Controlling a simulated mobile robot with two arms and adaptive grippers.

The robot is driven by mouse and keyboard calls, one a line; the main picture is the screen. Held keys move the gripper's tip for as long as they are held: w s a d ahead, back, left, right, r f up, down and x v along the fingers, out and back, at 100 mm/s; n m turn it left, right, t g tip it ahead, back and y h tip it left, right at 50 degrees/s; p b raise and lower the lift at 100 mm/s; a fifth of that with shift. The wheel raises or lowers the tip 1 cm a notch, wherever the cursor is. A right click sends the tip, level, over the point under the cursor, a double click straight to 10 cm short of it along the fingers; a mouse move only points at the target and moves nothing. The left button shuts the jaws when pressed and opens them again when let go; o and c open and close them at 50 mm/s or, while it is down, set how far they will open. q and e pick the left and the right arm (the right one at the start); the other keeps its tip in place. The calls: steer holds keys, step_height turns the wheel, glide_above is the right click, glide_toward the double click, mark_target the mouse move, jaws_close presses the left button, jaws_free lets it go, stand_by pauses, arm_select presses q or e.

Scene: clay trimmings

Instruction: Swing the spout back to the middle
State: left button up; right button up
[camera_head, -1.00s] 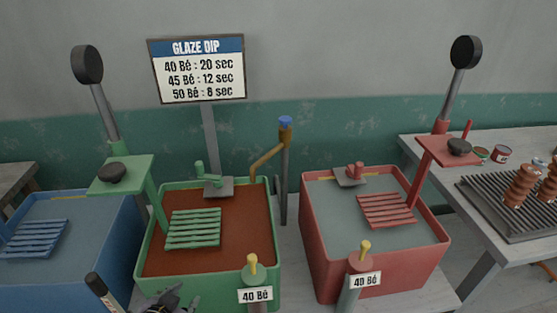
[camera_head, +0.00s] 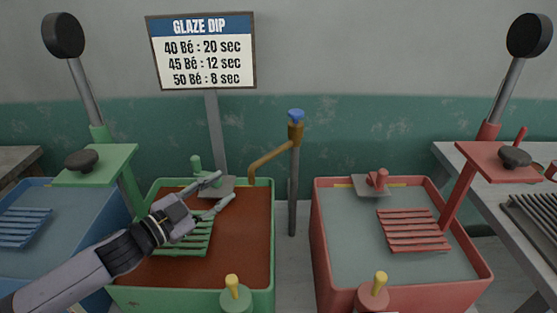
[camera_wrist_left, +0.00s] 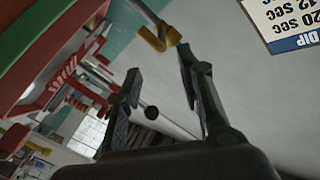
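The brass spout (camera_head: 268,160) is turned left from its grey post (camera_head: 293,190). Its bent-down tip is over the right back edge of the green vat (camera_head: 265,275). A blue knob (camera_head: 295,115) tops the post. My left gripper (camera_head: 227,188) is open and empty above the green vat, left of the spout tip and apart from it. In the left wrist view, the brass spout (camera_wrist_left: 160,38) shows just beyond the open fingers (camera_wrist_left: 160,62). My right gripper is not in view.
A green slatted rack (camera_head: 185,240) lies under my left gripper. A red vat (camera_head: 400,265) with grey glaze stands right of the post, and a blue vat (camera_head: 40,255) stands at the left. The glaze sign (camera_head: 203,50) rises behind the green vat.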

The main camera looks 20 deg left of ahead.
arm_select(q)
steer(key=p, duration=0.3)
glide_toward(268, 155)
steer(key=shift+w+d+f, duration=0.15)
steer(key=shift+w, duration=0.3)
steer(key=shift+w+d+f, duration=0.1)
steer(key=shift+w+d, duration=0.05)
steer(key=shift+w, duration=0.25)
steer(key=p+x, duration=0.1)
steer(key=x, duration=0.6)
steer(key=shift+d+f, duration=0.1)
steer(key=shift+f, duration=0.05)
steer(key=shift+w+d+f, duration=0.1)
steer(key=shift+w+d, duration=0.15)
steer(key=shift+w, duration=0.25)
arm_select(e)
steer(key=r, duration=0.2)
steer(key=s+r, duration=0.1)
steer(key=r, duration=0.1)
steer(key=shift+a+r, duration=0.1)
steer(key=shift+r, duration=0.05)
arm_select(q)
steer(key=shift+c, duration=0.5)
jaws_close()
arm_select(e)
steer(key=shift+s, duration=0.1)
